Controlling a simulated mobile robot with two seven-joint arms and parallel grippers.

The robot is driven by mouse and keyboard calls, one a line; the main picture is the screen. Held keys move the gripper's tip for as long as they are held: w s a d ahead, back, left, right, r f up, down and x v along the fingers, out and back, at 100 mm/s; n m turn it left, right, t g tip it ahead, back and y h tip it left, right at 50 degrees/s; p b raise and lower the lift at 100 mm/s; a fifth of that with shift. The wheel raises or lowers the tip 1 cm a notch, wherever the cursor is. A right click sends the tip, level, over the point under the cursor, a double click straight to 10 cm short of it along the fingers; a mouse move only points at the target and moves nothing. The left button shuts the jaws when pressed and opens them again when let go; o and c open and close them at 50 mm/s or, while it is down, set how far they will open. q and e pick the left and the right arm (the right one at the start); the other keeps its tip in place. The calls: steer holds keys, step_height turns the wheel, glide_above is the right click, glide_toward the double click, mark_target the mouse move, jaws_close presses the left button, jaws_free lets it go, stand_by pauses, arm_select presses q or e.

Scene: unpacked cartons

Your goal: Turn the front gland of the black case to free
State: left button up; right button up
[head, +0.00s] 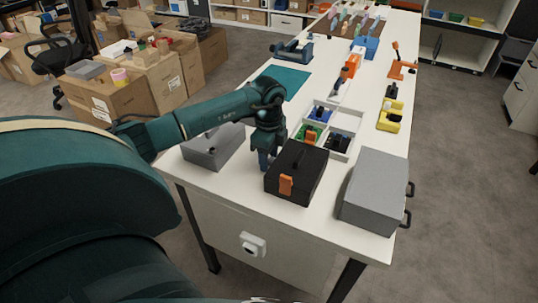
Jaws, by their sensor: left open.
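The black case (297,172) stands near the front edge of the white table, with a handle on its lid. An orange part (286,186) sits upright on its front face; I cannot tell whether this is the gland or how it is turned. My left gripper (263,160) points down just left of the case, close to its left side. It is open, with nothing visible between its fingers. I cannot tell whether it touches the case. My right gripper is out of view.
A grey box (374,190) stands right of the case, and another grey box (212,147) stands left of my gripper. Behind the case is a white divided tray (341,142) with small parts. Yellow (390,116) and orange items stand farther back.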

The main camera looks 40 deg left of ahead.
arm_select(q)
steer(key=shift+c, duration=0.2)
jaws_close()
steer(key=shift+w+r+g+p, duration=0.15)
steer(key=shift+r+g+p, duration=0.05)
steer(key=shift+g+p, duration=0.35)
steer(key=shift+w+f+g+h, duration=0.15)
steer(key=shift+g+h, duration=0.15)
steer(key=shift+g, duration=0.45)
steer(key=shift+w+a+f+g+h+b, duration=0.1)
steer(key=shift+f+g+h+b, duration=0.05)
steer(key=shift+g+b, duration=0.35)
steer(key=shift+w+f+g+h+b, duration=0.15)
steer(key=shift+g+b, duration=0.1)
steer(key=shift+g, duration=0.35)
steer(key=shift+r+g, duration=0.1)
steer(key=shift+g, duration=0.2)
steer(key=shift+s, duration=0.1)
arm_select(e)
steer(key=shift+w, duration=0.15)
